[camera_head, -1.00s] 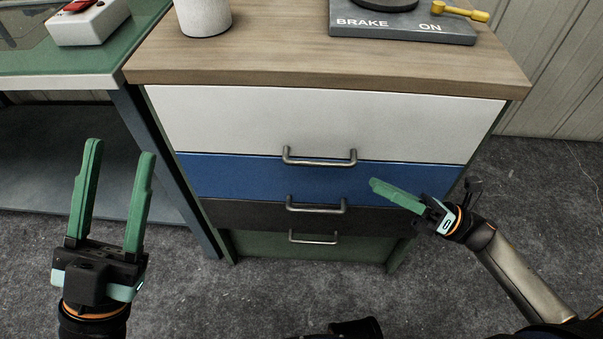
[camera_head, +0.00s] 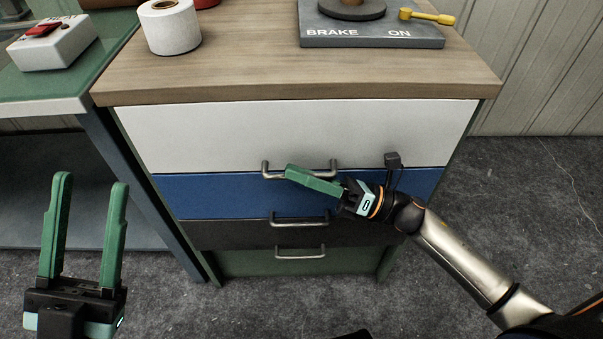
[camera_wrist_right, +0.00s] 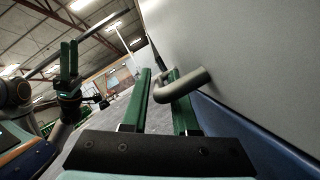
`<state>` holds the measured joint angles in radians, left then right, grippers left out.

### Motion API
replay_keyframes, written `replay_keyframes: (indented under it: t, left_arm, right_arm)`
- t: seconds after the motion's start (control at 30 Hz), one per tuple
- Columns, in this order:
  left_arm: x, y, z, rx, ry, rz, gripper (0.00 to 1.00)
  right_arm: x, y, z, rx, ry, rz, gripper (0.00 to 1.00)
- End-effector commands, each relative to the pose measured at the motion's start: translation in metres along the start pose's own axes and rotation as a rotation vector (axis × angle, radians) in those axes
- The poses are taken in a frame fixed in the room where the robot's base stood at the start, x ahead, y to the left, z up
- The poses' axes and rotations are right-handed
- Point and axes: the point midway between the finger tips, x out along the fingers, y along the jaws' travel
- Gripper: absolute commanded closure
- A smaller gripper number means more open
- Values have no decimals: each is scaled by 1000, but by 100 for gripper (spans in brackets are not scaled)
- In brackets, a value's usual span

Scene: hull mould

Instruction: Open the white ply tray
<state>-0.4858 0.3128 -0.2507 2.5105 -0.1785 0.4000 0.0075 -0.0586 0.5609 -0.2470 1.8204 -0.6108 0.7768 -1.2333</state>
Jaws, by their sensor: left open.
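The white ply tray (camera_head: 290,135) is the top drawer front of the cabinet and looks shut, flush with the fronts below. Its metal handle (camera_head: 268,169) sits at its lower edge; it also shows in the right wrist view (camera_wrist_right: 188,84). My right gripper (camera_head: 290,172) is at this handle, reaching in from the right. In the right wrist view its green fingers (camera_wrist_right: 160,88) are apart, with the handle bar between or just beyond them; contact cannot be told. My left gripper (camera_head: 91,185) is open and empty, left of the cabinet, fingers pointing up.
Below are a blue drawer (camera_head: 190,198), a dark drawer (camera_head: 215,236) and a green one (camera_head: 245,264). The wooden top (camera_head: 240,75) holds a white roll (camera_head: 170,30) and a grey brake block (camera_head: 370,36). A green table (camera_head: 60,88) stands left. Floor in front is clear.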

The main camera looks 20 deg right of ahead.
Motion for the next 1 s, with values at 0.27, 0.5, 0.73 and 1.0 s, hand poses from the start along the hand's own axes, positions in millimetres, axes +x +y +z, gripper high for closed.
replay_keyframes:
  t: [0.27,0.5,0.73,1.0]
  left_arm:
    - [0,0,0,0,-1,0,50]
    - [0,0,0,0,-1,0,50]
    - [0,0,0,-1,-1,0,50]
    - [0,0,0,-1,-1,0,50]
  right_arm:
    - [1,0,0,0,0,0,75]
    - [1,0,0,1,0,0,100]
    - [1,0,0,1,0,0,100]
    - [0,0,0,1,0,0,100]
